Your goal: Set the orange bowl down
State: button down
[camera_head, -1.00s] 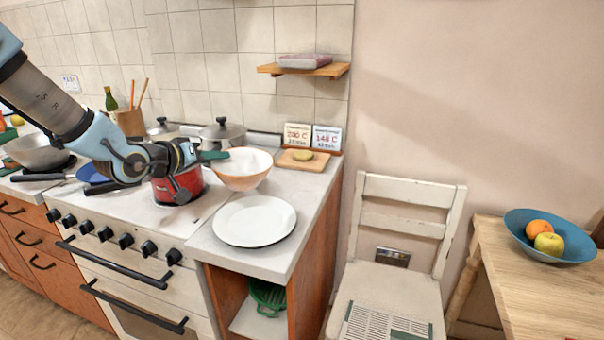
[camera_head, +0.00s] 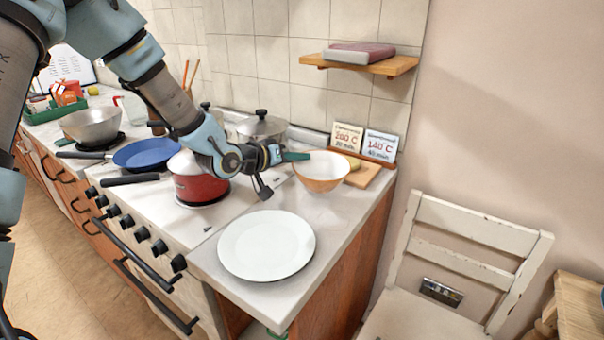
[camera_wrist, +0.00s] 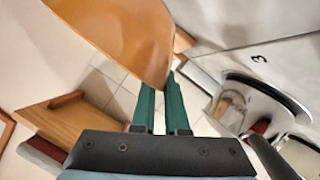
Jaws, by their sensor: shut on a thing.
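The orange bowl (camera_head: 322,173), pale inside, is upright above the back of the counter (camera_head: 212,259), right of the red pot and behind the white plate. Whether its base touches the counter I cannot tell. My gripper (camera_head: 296,156) reaches in from the left, its green fingers shut on the bowl's near left rim. In the wrist view the bowl's orange side (camera_wrist: 125,35) fills the upper left, and my green fingertips (camera_wrist: 163,88) meet its edge.
A white plate (camera_head: 266,246) lies on the front counter. A red pot (camera_head: 196,180) stands on the stove under my wrist. A cutting board (camera_head: 364,174) and two cards (camera_head: 347,138) are close behind the bowl. A wooden shelf (camera_head: 397,66) hangs above; a chair (camera_head: 470,240) is right.

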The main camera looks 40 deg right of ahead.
jog(key=shift+f+p, duration=0.55)
jog(key=shift+f, duration=1.65)
jog(key=c, duration=0.9)
grip_release()
jog(key=shift+a, duration=0.1)
jog(key=b+v, duration=0.3)
jog(key=v, duration=0.9)
